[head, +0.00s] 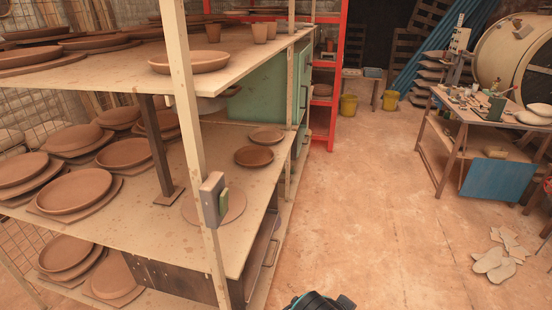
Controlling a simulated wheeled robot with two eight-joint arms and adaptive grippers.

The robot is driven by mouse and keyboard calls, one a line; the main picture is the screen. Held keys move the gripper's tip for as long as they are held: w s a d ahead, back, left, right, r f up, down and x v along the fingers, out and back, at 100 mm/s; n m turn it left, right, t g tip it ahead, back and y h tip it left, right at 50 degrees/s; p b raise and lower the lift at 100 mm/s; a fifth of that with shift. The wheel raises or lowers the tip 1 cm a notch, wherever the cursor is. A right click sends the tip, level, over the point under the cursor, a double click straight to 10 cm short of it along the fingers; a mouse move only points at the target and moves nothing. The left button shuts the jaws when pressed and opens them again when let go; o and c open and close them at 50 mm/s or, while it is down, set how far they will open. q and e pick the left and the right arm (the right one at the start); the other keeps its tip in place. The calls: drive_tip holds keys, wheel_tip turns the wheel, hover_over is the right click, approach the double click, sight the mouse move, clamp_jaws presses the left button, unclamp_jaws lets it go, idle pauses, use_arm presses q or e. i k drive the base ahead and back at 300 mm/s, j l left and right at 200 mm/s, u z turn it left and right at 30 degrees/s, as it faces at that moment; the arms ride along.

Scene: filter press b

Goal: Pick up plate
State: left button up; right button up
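Many brown clay plates stand on the shelf rack at left. A dark brown plate (253,156) sits near the right edge of the middle shelf, with a lighter plate (266,134) just behind it. A large plate (74,190) lies on a flat board at the left of that shelf, among several others. A shallow plate (189,61) is on the top shelf. More plates (65,253) lie on the bottom shelf. Which plate is meant cannot be told. Neither gripper shows; only a dark, teal-ringed part of mine is at the bottom edge.
A pale upright post (190,120) with a grey box (212,199) stands at the rack's front corner. A cluttered worktable (478,112) and broken slabs (500,258) are at right. The middle floor is clear.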

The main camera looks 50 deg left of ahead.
sight(254, 156)
drive_tip(key=i+u, duration=0.25)
drive_tip(key=i, duration=0.15)
drive_tip(key=i+l+u, duration=0.2)
drive_tip(key=i, duration=0.2)
drive_tip(key=i+l+u, duration=0.25)
drive_tip(key=i, duration=0.15)
drive_tip(key=j, duration=0.1)
